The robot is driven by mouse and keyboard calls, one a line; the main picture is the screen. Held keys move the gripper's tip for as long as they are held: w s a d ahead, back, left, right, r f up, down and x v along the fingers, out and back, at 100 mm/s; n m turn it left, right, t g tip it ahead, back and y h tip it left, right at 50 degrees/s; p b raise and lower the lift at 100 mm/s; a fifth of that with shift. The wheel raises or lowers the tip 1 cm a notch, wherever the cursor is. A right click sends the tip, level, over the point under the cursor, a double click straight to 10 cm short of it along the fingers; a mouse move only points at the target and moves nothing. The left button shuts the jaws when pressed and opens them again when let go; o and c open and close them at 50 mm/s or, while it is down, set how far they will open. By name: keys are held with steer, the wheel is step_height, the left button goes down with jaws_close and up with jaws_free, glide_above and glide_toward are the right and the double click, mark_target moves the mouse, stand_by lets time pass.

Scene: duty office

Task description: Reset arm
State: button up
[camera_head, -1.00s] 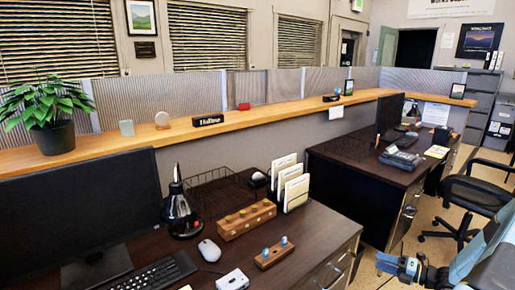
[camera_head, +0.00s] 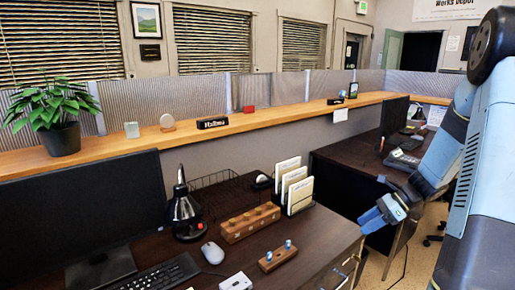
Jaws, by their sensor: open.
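My gripper (camera_head: 378,217) is at the lower right, at the end of my blue-grey arm. Its blue fingers point left, near the right end of the near desk (camera_head: 322,232). The jaws are open and nothing shows between them. A small wooden block with two blue-topped pegs (camera_head: 278,256) lies on the near desk, left of my gripper and apart from it. A larger wooden peg block (camera_head: 248,222) is behind it.
The near desk also holds a white mouse (camera_head: 213,252), a keyboard (camera_head: 155,274), a monitor (camera_head: 80,220), a black lamp (camera_head: 186,215) and a file sorter (camera_head: 293,187). A wooden ledge (camera_head: 270,117) with a plant (camera_head: 57,117) runs behind. A second desk (camera_head: 345,160) stands beyond.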

steer(key=s+a+r+n+t+h, duration=0.2)
steer(key=s+a+r+n+h, duration=0.2)
steer(key=s+r+n, duration=0.7)
steer(key=s+a+r+n+t+h, duration=0.2)
steer(key=s+a+r+n+h, duration=0.3)
steer(key=s+r+n, duration=0.6)
steer(key=shift+a+r+t, duration=0.4)
steer(key=shift+a, duration=0.35)
